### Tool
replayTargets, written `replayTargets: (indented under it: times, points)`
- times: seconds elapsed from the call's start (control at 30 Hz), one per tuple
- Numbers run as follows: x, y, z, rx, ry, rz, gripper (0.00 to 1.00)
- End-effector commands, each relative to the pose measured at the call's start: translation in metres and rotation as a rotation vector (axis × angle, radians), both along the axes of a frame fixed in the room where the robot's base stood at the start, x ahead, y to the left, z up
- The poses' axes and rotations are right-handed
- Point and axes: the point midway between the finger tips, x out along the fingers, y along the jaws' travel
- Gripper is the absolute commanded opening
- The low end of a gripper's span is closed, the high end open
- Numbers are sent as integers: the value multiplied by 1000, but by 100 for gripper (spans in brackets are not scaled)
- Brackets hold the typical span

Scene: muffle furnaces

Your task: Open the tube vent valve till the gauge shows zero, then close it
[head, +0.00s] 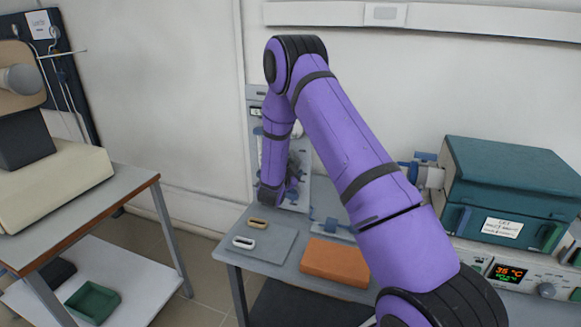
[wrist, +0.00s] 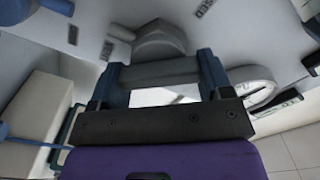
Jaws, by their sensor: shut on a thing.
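In the head view my gripper (head: 291,188) is at the upright grey panel (head: 304,190) on the back wall, at the rear of the table. In the wrist view the blue fingers of my gripper (wrist: 158,74) stand on both sides of a grey valve handle (wrist: 160,42) and are shut on it. A label ending in "OSED" shows beyond the handle. A round white gauge (wrist: 262,88) is at the right, partly hidden by my gripper; its reading is too small and cut off to tell. In the head view my arm hides most of the valve.
A teal furnace (head: 510,172) with a 35 °C display stands at the right, a white tube end (head: 432,178) at its left side. On the grey table are an orange block (head: 335,262) and two small oval pieces on a grey mat (head: 272,246). Another bench (head: 75,215) is at left.

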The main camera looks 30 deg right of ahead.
Motion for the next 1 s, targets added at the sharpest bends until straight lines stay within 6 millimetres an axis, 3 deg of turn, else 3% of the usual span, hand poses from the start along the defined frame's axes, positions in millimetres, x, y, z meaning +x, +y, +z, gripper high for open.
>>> replayTargets:
  times: [0.6,1.0]
  points:
    - [-2,-1,-4,333,-425,0,49]
    - [-2,-1,-6,443,-562,-1,49]
